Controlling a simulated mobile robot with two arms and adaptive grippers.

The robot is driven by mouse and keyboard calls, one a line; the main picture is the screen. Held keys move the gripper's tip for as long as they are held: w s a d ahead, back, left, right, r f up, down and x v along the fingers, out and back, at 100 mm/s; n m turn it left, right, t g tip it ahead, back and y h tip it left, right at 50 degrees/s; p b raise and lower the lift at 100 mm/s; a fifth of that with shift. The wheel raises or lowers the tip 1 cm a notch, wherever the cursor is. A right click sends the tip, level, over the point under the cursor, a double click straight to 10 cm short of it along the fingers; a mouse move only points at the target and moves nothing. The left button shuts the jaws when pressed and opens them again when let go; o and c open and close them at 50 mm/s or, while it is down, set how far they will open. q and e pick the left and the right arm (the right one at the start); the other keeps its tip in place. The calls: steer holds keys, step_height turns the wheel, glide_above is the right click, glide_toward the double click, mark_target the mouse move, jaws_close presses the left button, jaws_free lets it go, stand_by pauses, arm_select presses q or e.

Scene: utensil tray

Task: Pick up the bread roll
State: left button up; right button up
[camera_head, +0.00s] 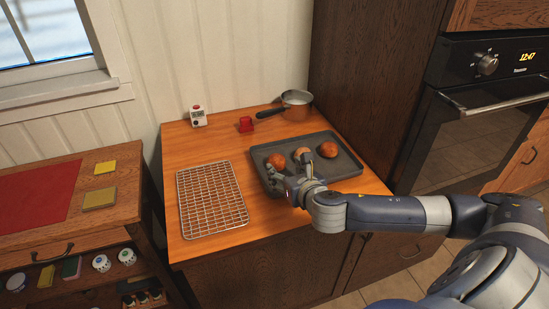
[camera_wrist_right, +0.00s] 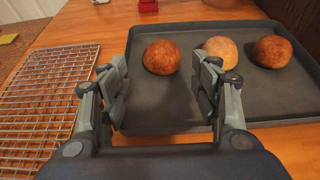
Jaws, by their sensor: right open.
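Three bread rolls sit on a dark baking tray (camera_head: 345,161) on the wooden counter. The left one is a brown bread roll (camera_head: 276,161), the middle one is a paler roll (camera_head: 302,154), and the right one is a brown roll (camera_head: 328,150). In the right wrist view the left brown roll (camera_wrist_right: 161,57) lies ahead of my right gripper (camera_wrist_right: 162,85), between the lines of its two fingers and apart from them. The pale roll (camera_wrist_right: 221,48) is just beyond the right finger. The right gripper is open and empty over the near left part of the tray. My left gripper is not in view.
A wire cooling rack (camera_head: 211,198) lies left of the tray. A saucepan (camera_head: 296,105), a red object (camera_head: 246,124) and a white timer (camera_head: 198,117) stand at the back. An oven (camera_head: 490,115) is at the right.

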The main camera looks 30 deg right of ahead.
mark_target(278, 160)
steer(key=shift+x, duration=1.2)
steer(key=shift+w+f, duration=0.15)
steer(key=shift+w, duration=0.2)
steer(key=shift+w+d+f+p, duration=0.1)
steer(key=shift+w+d+p, duration=0.2)
steer(key=shift+w, duration=0.3)
steer(key=shift+w+d+p, duration=0.2)
steer(key=shift+w+p, duration=0.2)
steer(key=shift+w, duration=0.2)
steer(key=shift+x, duration=0.95)
steer(key=shift+w+f, duration=0.2)
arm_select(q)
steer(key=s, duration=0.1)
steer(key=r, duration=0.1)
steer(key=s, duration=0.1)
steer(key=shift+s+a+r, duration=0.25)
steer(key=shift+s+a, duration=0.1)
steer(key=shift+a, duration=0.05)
arm_select(e)
steer(key=c, duration=0.5)
